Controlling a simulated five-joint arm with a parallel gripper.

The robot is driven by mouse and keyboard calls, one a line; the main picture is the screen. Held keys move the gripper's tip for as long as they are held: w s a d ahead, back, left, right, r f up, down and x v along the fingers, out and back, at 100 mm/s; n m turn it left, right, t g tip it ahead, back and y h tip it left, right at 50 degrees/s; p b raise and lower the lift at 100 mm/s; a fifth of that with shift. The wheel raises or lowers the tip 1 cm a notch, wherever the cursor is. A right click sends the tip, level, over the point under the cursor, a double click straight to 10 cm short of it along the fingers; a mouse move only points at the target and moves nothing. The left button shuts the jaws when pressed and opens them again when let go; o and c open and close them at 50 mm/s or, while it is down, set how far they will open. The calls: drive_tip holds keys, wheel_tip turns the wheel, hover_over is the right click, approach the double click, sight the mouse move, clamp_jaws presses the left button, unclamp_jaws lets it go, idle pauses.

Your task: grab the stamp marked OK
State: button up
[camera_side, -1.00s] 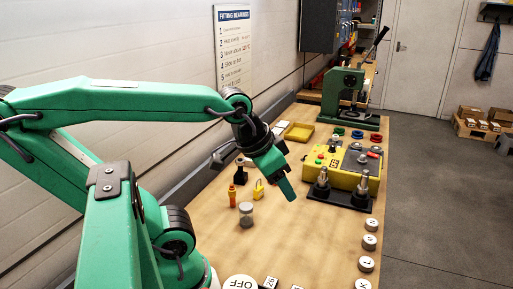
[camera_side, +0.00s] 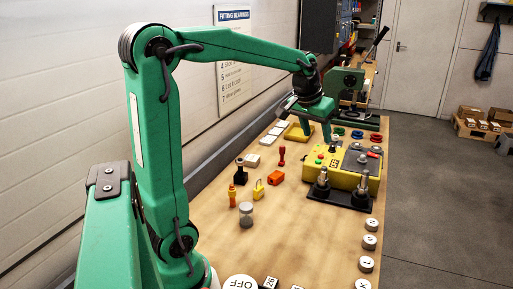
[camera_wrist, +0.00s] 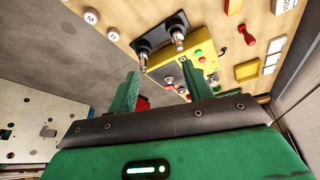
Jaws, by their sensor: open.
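A red stamp-like piece with a slim handle (camera_side: 282,155) stands on the bench, left of the yellow control box; it also shows in the wrist view (camera_wrist: 246,35). A dark-handled stamp-like piece (camera_side: 240,171) stands nearer the wall. I cannot read an OK mark on either. My gripper (camera_side: 317,134) is open and empty, pointing down over the far part of the bench, beyond the red piece and by the yellow tray. In the wrist view its two fingers (camera_wrist: 165,70) are spread, with the control box showing beyond them.
The yellow control box (camera_side: 349,166) has upright metal posts in front. An orange block (camera_side: 276,178), yellow padlock (camera_side: 258,190), orange bottle-like piece (camera_side: 232,196) and grey jar (camera_side: 246,214) stand mid-bench. A yellow tray (camera_side: 294,136) and green press (camera_side: 345,105) are farther back.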

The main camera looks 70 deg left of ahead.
drive_tip(key=w+a+f+n, duration=0.25)
drive_tip(key=w+a, duration=0.25)
drive_tip(key=a, duration=0.4)
drive_tip(key=n+g, duration=0.2)
drive_tip(key=n, duration=0.2)
hover_over(282, 155)
drive_tip(key=shift+m+y, duration=0.25)
drive_tip(key=shift+y, duration=0.05)
drive_tip(key=f, duration=1)
drive_tip(key=d+f, duration=0.1)
drive_tip(key=f, duration=0.5)
drive_tip(key=shift+s+f, duration=0.1)
drive_tip(key=shift+s, duration=0.25)
drive_tip(key=shift+x, duration=1.3)
drive_tip(key=shift+a+x, duration=0.15)
drive_tip(key=shift+x, duration=1.15)
drive_tip(key=shift+a+x, duration=0.1)
drive_tip(key=shift+x, duration=1.2)
drive_tip(key=shift+s, duration=0.1)
drive_tip(key=shift+c, duration=0.2)
drive_tip(key=c, duration=1)
